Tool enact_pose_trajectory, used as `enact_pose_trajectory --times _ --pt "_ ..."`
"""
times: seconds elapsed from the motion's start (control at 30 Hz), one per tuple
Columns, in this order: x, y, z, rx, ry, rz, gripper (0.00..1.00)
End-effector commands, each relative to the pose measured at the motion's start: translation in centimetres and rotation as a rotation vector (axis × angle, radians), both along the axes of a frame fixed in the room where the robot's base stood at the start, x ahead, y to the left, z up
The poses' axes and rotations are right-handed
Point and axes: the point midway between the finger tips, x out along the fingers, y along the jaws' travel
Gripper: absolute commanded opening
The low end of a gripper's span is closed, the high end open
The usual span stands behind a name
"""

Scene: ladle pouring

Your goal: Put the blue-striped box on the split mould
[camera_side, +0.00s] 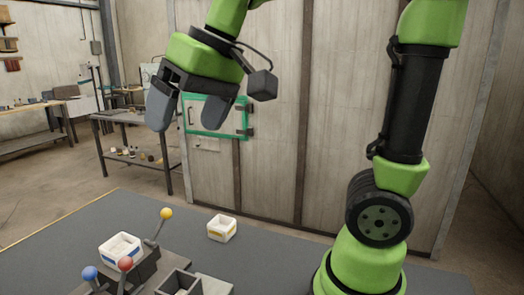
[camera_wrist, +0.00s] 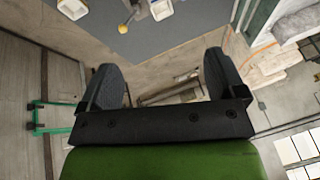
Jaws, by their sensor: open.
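The blue-striped box (camera_side: 121,248), white and open-topped, stands upright at the lower left in the side view, behind the red and blue lever knobs. A white box at the top of the wrist view (camera_wrist: 161,9) appears to be the same one, cut by the edge. A dark grey, open, square-walled block (camera_side: 180,283) at the bottom edge may be the split mould; its lower part is cut off. My gripper (camera_side: 187,122) is open and empty, high above the table. Its spread fingers also show in the wrist view (camera_wrist: 165,72).
A yellow-striped white box (camera_side: 222,228) stands on the grey table (camera_side: 290,262), right of the levers. Levers with yellow (camera_side: 166,214), red (camera_side: 125,263) and blue (camera_side: 90,273) knobs rise close to the blue-striped box. A pale plate (camera_side: 214,285) lies beside the dark block.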

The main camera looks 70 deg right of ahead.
Motion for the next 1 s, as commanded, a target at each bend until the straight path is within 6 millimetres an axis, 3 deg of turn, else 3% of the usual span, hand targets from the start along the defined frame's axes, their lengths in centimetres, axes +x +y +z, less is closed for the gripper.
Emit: enact_pose_trajectory --times 0.03,0.1,0.2,0.33,0.5,1.0 --pt "-2.2 -0.1 -0.1 0.016 -0.036 -0.022 0.89" --pt "-4.6 -0.2 -0.7 0.04 -0.078 -0.051 0.89" --pt "-7.4 -0.3 -1.9 0.069 -0.13 -0.087 0.89" --pt "-9.6 -0.3 -3.3 0.095 -0.173 -0.12 0.89" --pt "-10.5 -0.3 -4.1 0.106 -0.19 -0.136 0.89" --pt "-10.4 -0.3 -4.1 0.106 -0.189 -0.135 0.89"
